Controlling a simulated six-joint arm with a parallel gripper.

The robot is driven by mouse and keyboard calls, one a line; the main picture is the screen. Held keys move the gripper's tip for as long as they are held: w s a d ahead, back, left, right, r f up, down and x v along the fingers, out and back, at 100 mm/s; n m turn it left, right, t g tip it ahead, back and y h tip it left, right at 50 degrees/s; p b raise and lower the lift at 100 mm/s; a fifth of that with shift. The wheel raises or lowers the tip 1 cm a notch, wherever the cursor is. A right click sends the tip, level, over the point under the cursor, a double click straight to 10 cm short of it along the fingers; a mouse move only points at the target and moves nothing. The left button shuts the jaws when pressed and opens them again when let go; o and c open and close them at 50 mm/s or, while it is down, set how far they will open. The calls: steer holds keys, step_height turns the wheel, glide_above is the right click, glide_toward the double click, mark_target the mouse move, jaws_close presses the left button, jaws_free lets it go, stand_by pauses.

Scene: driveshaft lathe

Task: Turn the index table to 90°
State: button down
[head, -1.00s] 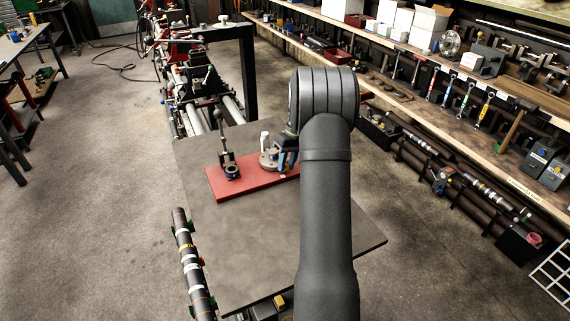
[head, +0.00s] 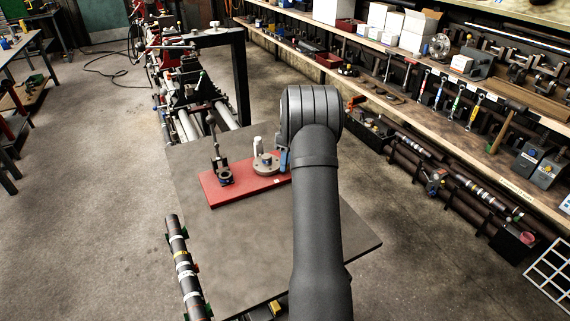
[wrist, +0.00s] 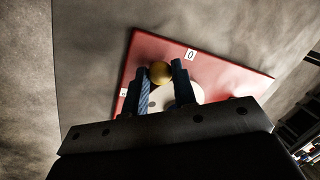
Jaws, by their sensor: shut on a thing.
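The index table (head: 264,166) is a grey round disc on a red base plate (head: 240,189), with a pale upright post at its back left. In the wrist view the pale disc (wrist: 190,95) shows partly behind the fingers. A brass-coloured ball knob (wrist: 160,72) sits between my two blue fingers. My gripper (wrist: 162,82) is shut on this knob. In the head view my gripper (head: 284,161) is at the right side of the disc, largely hidden by my arm. A "0" label (wrist: 190,55) lies on the red plate; a second label at the plate's left edge is unreadable.
A dark upright lever fixture (head: 222,172) stands on the plate's left part. The grey table (head: 250,240) is bare in front. A banded shaft (head: 183,265) lies along its left edge. A tool-laden shelf (head: 440,110) runs along the right.

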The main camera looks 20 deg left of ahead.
steer(key=shift+w+a+r+n+h, duration=0.1)
steer(key=shift+w+n+h, duration=0.1)
steer(key=shift+w+n, duration=0.45)
steer(key=shift+w+a+f+n+h, duration=0.1)
steer(key=shift+w+a+n+h, duration=0.2)
steer(key=shift+n, duration=0.65)
steer(key=shift+w+d+r+n+h, duration=0.1)
steer(key=shift+w+n, duration=0.45)
steer(key=shift+n, duration=0.25)
steer(key=shift+w+a+n+h, duration=0.15)
steer(key=shift+w+a+n, duration=0.2)
steer(key=shift+n, duration=0.35)
steer(key=shift+w+a+n+h, duration=0.2)
steer(key=shift+w+n, duration=0.15)
steer(key=shift+n, duration=0.35)
steer(key=shift+w+a+n+t+h, duration=0.15)
steer(key=shift+w+a+n+t, duration=0.1)
steer(key=shift+n, duration=0.35)
steer(key=shift+w+a+n+t+h, duration=0.15)
steer(key=shift+w+a+n, duration=0.1)
steer(key=shift+n, duration=0.35)
steer(key=c, duration=1.2)
jaws_free()
steer(key=shift+v, duration=3.75)
